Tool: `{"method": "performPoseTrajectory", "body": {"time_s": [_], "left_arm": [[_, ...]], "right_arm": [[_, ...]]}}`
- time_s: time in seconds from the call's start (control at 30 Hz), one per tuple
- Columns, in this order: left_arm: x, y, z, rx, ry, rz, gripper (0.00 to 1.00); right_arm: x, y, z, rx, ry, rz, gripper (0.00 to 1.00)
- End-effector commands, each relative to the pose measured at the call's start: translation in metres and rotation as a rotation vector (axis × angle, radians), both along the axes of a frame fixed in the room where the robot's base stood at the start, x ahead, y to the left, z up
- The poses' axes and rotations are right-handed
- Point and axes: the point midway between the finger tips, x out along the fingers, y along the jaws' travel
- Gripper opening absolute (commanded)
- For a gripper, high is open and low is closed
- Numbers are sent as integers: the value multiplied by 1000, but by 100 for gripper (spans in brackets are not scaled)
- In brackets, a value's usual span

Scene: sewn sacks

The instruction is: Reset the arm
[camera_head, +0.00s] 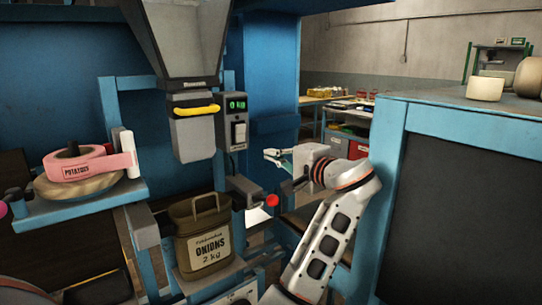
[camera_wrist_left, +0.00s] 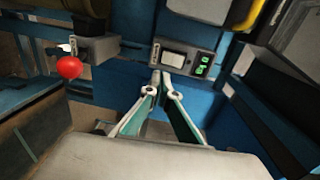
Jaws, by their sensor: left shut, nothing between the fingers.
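My left gripper (camera_head: 270,156) is in the middle of the head view, to the right of the control box, with its fingers pointing left. In the left wrist view its fingers (camera_wrist_left: 161,76) come together at the tips, shut with nothing between them. The tips appear just in front of the control box (camera_wrist_left: 187,59), apart or touching I cannot tell. The white and grey arm rises from the bottom of the head view to this gripper. My right gripper is not in view.
An olive sack labelled onions (camera_head: 208,240) stands upright below the hopper spout (camera_head: 193,136). A red knob (camera_head: 272,200) sticks out below my gripper. A pink ribbon roll (camera_head: 77,165) lies on the left shelf. A blue-framed cabinet (camera_head: 389,150) stands close right of my arm.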

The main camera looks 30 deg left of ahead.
Motion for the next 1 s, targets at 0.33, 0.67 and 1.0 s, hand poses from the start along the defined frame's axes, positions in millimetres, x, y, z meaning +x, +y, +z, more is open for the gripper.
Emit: {"method": "performPoseTrajectory", "body": {"time_s": [0.33, 0.67, 1.0], "left_arm": [[0, 0, -1, -1, 0, -1, 0], [-19, 22, -118, -118, 51, -79, 0], [-104, 41, -285, -342, 112, -209, 0]], "right_arm": [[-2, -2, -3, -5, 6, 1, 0], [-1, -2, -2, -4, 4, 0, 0], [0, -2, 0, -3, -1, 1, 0]]}}
